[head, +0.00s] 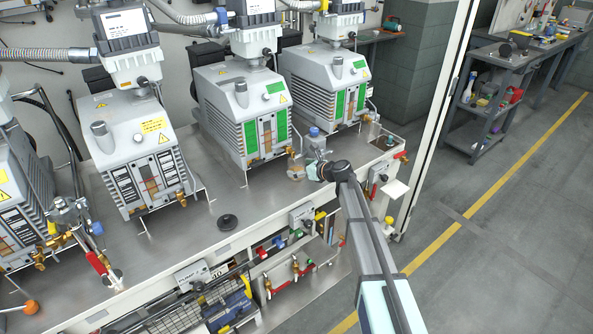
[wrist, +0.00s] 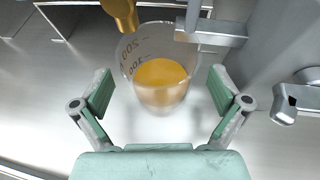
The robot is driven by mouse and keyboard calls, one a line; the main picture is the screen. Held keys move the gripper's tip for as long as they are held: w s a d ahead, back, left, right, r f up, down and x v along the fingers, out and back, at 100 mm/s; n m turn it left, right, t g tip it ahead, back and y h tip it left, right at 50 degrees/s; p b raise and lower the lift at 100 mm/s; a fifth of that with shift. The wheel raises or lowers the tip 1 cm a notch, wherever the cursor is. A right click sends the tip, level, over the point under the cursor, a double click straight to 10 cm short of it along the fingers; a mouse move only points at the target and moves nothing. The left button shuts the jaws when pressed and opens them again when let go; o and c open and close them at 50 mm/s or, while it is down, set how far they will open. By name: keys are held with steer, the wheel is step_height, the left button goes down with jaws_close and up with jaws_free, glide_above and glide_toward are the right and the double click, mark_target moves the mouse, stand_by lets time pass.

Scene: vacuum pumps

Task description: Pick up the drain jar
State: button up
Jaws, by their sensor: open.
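The drain jar (wrist: 158,75) is a clear, graduated vessel with amber liquid in its lower part. It stands on the metal bench under a brass drain spout (wrist: 120,12) in the wrist view. My gripper (wrist: 161,92) is open, with one green-padded finger on each side of the jar and visible gaps between pads and glass. In the head view my gripper (head: 312,171) is at the front of the bench, below the middle pumps, and the jar is small and partly hidden beside it.
A metal bracket (wrist: 212,33) stands close behind the jar on the right. A grey pump (head: 240,112) is behind, with another pump (head: 325,85) to its right. A black knob (head: 228,222) sits on the bench to the left. Valves and pipes line the bench front.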

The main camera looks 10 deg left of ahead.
steer(key=shift+x, duration=0.95)
steer(key=c, duration=1.5)
steer(key=shift+r, duration=0.1)
